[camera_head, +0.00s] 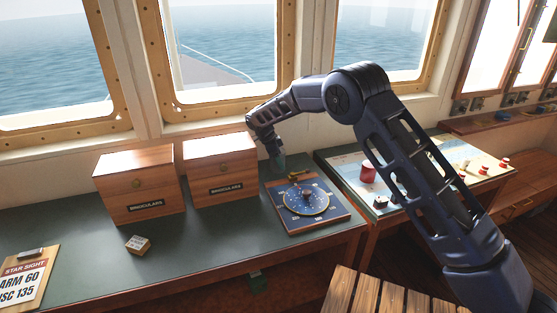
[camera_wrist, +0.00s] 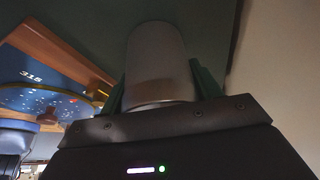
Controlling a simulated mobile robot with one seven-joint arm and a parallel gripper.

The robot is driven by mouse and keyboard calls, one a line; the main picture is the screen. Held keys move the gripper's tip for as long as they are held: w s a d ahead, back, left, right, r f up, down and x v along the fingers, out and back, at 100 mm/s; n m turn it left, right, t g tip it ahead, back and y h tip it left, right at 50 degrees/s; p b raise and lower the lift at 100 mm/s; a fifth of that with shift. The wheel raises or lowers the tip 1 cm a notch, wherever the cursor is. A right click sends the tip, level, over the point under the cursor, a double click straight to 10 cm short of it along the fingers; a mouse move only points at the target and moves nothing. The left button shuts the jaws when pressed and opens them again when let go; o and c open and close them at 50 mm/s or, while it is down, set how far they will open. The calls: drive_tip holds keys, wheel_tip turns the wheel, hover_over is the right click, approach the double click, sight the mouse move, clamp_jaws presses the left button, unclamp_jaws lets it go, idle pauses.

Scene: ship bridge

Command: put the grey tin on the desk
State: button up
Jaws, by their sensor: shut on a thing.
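The grey tin (camera_wrist: 157,55), a plain cylinder, sits between the two green fingers of my gripper (camera_wrist: 160,88) in the wrist view. My gripper is shut on it. In the head view my gripper (camera_head: 277,160) is at the back of the desk (camera_head: 190,245), behind the blue star dial board and right of the binocular boxes. The tin cannot be made out there. The dark green desk top shows behind the tin in the wrist view. I cannot tell whether the tin touches it.
Two wooden binocular boxes (camera_head: 139,187) (camera_head: 220,170) stand along the wall. The dial board (camera_head: 306,206) lies just in front of my gripper. A small block (camera_head: 138,244) and a clipboard (camera_head: 26,275) lie left. The desk's front middle is clear.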

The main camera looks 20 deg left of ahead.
drive_tip(key=o, duration=1.1)
drive_tip(key=shift+o, duration=0.2)
drive_tip(key=v, duration=1.2)
drive_tip(key=shift+r, duration=0.15)
drive_tip(key=shift+w+d, duration=0.1)
drive_tip(key=shift+d, duration=0.05)
